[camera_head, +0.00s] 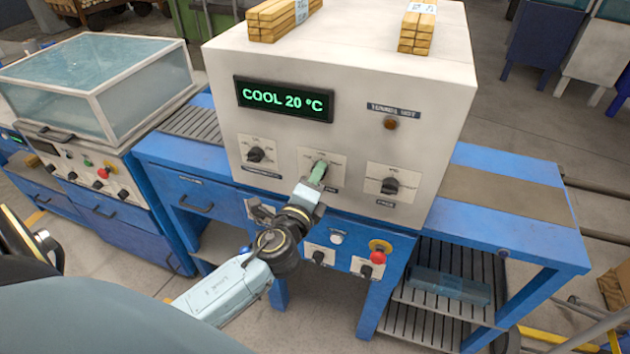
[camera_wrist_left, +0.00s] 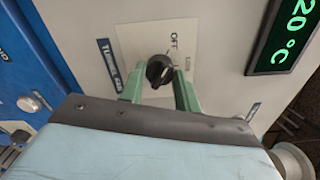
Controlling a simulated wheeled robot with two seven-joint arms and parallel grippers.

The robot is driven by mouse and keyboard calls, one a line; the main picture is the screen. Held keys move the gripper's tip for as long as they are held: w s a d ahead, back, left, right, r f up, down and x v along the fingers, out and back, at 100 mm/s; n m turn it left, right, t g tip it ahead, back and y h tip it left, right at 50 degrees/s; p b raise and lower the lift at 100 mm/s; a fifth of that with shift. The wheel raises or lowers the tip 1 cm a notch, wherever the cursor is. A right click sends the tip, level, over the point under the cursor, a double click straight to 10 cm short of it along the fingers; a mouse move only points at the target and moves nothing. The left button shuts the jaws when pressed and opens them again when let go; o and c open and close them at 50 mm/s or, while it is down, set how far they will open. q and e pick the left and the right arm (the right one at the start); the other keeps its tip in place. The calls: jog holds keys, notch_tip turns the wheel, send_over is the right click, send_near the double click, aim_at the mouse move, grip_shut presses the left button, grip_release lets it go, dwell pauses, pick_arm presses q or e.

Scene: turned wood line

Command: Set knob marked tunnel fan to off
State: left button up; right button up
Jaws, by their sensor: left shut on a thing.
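The knob marked tunnel fan (camera_wrist_left: 160,71) is black and sits on a pale plate on the front of the white cabinet (camera_head: 350,70). The word OFF (camera_wrist_left: 174,42) is printed on its plate. In the left wrist view the label TUNNEL FAN (camera_wrist_left: 109,63) runs beside the plate. My left gripper (camera_wrist_left: 159,86) has green fingers on both sides of the knob and is shut on it. In the head view the left gripper (camera_head: 318,173) is at the middle knob and mostly hides it. My right gripper is not in view.
A display (camera_head: 284,99) reads COOL 20 °C. Similar knobs flank the middle one, left (camera_head: 256,154) and right (camera_head: 390,186). A red button (camera_head: 377,258) and more knobs are on the blue panel below. Wood stacks (camera_head: 283,18) lie on the cabinet top.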

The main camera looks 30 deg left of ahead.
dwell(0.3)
pick_arm(q)
jog(key=o, duration=1)
jog(key=shift+b+v, duration=1.4)
jog(key=shift+v, duration=5.3)
